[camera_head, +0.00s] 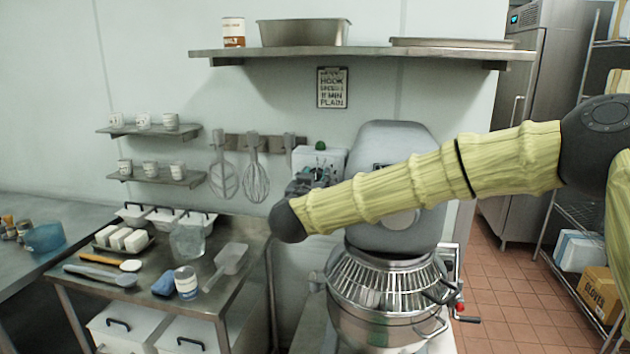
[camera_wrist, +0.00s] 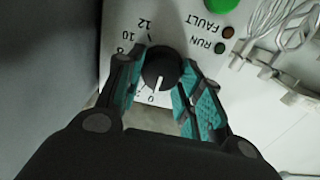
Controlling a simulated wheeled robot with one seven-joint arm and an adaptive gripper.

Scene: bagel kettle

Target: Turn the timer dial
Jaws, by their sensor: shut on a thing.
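The timer dial (camera_wrist: 160,70) is a round black knob with a white pointer line, in the upper middle of the wrist view. It sits on a white control panel (camera_wrist: 118,28) with printed numbers around it. In the wrist view the pointer line points down toward the low end of the scale. My gripper (camera_wrist: 159,78) has its teal-padded fingers on both sides of the dial, shut on it. In the head view the panel (camera_head: 333,157) shows behind my arm, on the wall left of the big grey mixer (camera_head: 385,135). The dial is hidden there by my arm and gripper.
A green button (camera_wrist: 214,4) and RUN and FAULT lamps are beside the dial. Whisks (camera_head: 256,178) hang on the wall to the left. The mixer's wire guard (camera_head: 385,283) is below my arm. A steel table (camera_head: 225,290) with a scoop and containers stands at left.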

